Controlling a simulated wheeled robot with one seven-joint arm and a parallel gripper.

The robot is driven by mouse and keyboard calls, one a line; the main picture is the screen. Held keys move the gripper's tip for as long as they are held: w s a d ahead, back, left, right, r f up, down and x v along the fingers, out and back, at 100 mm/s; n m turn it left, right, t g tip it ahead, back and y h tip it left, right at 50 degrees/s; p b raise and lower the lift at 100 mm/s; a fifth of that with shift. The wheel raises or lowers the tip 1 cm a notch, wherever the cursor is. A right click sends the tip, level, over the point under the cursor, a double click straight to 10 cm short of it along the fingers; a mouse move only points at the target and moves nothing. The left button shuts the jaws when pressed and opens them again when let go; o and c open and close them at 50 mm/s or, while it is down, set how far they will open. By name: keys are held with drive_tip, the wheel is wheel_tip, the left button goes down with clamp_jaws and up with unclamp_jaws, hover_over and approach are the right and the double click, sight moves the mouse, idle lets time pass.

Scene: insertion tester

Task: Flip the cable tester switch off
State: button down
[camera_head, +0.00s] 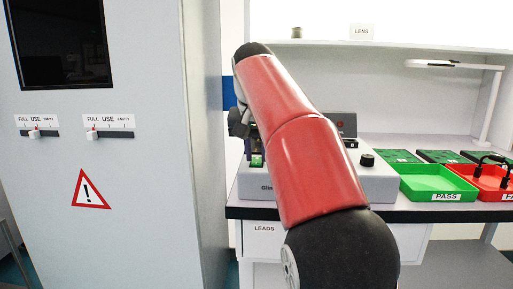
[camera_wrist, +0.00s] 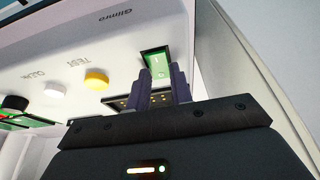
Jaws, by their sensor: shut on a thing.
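The cable tester (camera_head: 378,183) is a white box marked "Glimro" on the bench, partly hidden behind my red arm. Its green rocker switch (camera_wrist: 158,64), set in a dark frame, shows just past my fingertips in the wrist view. A small green patch of it also shows in the head view (camera_head: 256,160). My gripper (camera_wrist: 162,78) is at the switch, its two dark fingers on either side of the switch's near part and shut on it. The fingers cover that part, so I cannot tell how the rocker is tilted.
A yellow button (camera_wrist: 96,79), a white button (camera_wrist: 55,90) and a black knob (camera_wrist: 15,103) sit along the tester's panel. A green PASS tray (camera_head: 440,184) and a red tray (camera_head: 490,184) stand to the right. A tall grey cabinet (camera_head: 140,200) stands close on the left.

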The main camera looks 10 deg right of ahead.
sight(256, 162)
drive_tip(key=r+g+p, duration=0.1)
drive_tip(key=p, duration=0.3)
drive_tip(key=shift+w, duration=0.2)
drive_tip(key=p, duration=0.1)
drive_tip(key=g+p, duration=0.1)
drive_tip(key=p, duration=0.1)
drive_tip(key=shift+w+d+f+y, duration=0.1)
drive_tip(key=shift+w+f+y, duration=0.1)
drive_tip(key=shift+f+y, duration=0.15)
drive_tip(key=shift+f, duration=0.1)
drive_tip(key=c, duration=1.2)
unclamp_jaws()
drive_tip(key=shift+c, duration=0.2)
drive_tip(key=r, duration=0.4)
drive_tip(key=s+r, duration=0.1)
drive_tip(key=r, duration=0.2)
drive_tip(key=shift+r, duration=0.35)
